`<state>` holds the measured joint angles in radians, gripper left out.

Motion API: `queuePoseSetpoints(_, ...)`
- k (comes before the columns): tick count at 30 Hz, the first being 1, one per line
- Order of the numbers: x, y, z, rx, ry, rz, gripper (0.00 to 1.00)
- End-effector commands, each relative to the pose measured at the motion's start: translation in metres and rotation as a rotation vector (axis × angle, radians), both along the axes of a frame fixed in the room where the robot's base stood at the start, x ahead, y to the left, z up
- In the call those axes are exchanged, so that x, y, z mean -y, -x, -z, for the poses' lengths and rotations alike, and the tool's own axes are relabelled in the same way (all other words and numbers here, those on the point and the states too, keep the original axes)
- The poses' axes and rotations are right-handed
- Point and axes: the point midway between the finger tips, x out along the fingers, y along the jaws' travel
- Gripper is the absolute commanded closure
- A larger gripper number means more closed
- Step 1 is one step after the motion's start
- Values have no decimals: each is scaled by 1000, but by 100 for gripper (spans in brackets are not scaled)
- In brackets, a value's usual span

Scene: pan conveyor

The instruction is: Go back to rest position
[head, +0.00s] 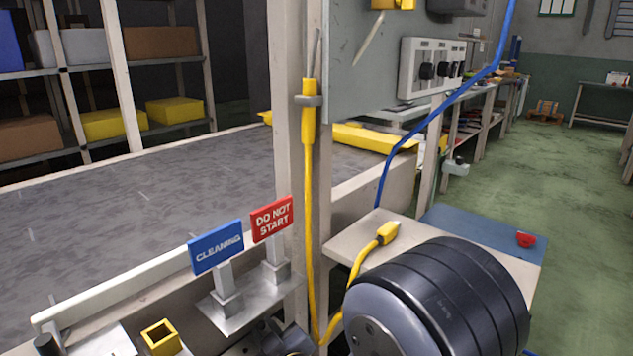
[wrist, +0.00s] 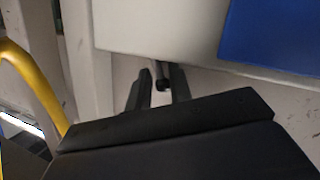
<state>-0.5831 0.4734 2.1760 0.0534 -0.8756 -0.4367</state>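My gripper (wrist: 161,74) shows in the wrist view, with its two dark fingers apart and pointing at a pale upright panel below a ledge. A small dark piece (wrist: 162,85) shows in the gap between the fingers; I cannot tell whether it is touched. In the head view my dark arm link fills the lower right, in front of the small shelf, and the gripper cannot be made out there.
A conveyor (head: 130,205) with a grey belt lies at left. A blue CLEANING sign (head: 216,247) and a red DO NOT START sign (head: 272,219) stand before it. A yellow cable (head: 310,220) hangs down the post. A side shelf (head: 345,240) holds a blue mat (head: 470,226) and red object (head: 525,239).

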Motion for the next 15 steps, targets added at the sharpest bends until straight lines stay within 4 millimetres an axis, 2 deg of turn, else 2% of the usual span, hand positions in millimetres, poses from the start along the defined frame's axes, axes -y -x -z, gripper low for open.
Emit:
queuePoseSetpoints(12, 0, 1, 3, 16, 13, 0, 80)
queuePoseSetpoints(15, 6, 12, -3, 18, 16, 0, 80)
